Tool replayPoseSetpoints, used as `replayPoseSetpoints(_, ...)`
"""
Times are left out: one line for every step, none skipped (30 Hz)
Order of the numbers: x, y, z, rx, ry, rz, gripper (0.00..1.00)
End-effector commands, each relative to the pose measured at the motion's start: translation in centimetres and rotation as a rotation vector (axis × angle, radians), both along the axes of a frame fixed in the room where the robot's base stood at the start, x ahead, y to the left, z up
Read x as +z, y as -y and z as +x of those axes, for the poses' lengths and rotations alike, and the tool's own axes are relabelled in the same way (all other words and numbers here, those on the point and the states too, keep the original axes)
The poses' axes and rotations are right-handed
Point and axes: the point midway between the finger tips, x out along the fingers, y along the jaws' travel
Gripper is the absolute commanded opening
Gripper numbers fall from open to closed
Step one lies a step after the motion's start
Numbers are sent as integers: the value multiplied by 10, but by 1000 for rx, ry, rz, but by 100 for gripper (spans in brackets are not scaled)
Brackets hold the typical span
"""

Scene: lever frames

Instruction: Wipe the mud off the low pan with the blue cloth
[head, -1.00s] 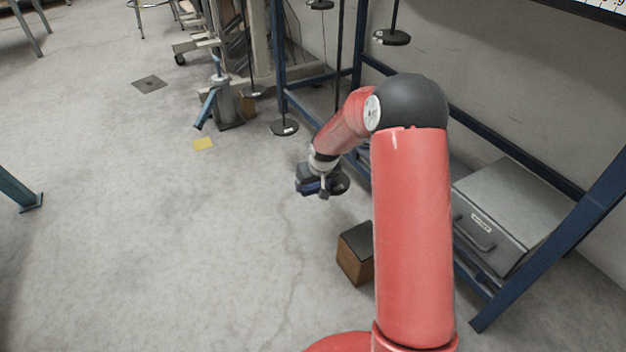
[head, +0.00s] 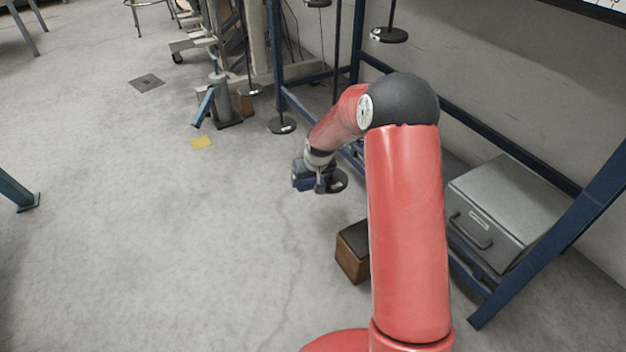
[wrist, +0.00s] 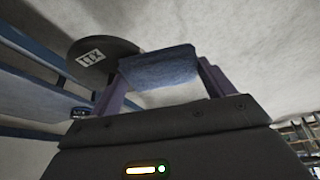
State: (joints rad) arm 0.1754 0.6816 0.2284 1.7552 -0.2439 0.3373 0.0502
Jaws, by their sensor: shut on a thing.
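My gripper (head: 322,188) is low over the floor in the head view, at the end of my red arm. In the wrist view its two fingers (wrist: 160,85) are shut on the folded blue cloth (wrist: 160,66). A dark round pan (head: 338,181) with a white label is just right of the gripper in the head view. In the wrist view this pan (wrist: 95,62) lies behind the left finger and the cloth's left edge. I cannot tell whether the cloth touches it. No mud is discernible on its visible face.
Other dark pans hang at the blue rack, one low (head: 283,125) and one higher (head: 390,34). A brown box with a dark top (head: 353,250) stands on the floor near my arm. A grey drawer box (head: 505,210) sits at right.

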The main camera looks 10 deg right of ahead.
Motion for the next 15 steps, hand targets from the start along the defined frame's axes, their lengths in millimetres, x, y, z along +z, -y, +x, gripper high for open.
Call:
replayPoseSetpoints(0, -1, 2, 0, 0, 0, 63)
replayPoseSetpoints(0, -1, 3, 0, 0, 0, 63)
replayPoseSetpoints(0, -1, 4, 0, 0, 0, 63)
replayPoseSetpoints(0, -1, 4, 0, 0, 0, 63)
replayPoseSetpoints(0, -1, 5, 0, 0, 0, 63)
replayPoseSetpoints(0, -2, 5, -1, 0, 0, 63)
replayPoseSetpoints(0, -2, 5, 0, 0, 0, 63)
replayPoseSetpoints(0, -1, 5, -1, 0, 0, 63)
replayPoseSetpoints(0, -1, 5, -1, 0, 0, 63)
replayPoseSetpoints(0, -1, 4, -1, 0, 0, 63)
replayPoseSetpoints(0, -1, 4, -1, 0, 0, 63)
replayPoseSetpoints(0, -1, 3, -1, 0, 0, 63)
replayPoseSetpoints(0, 0, 2, -1, 0, 0, 63)
replayPoseSetpoints(0, 0, 1, -1, 0, 0, 63)
replayPoseSetpoints(0, 0, -1, -1, 0, -1, 63)
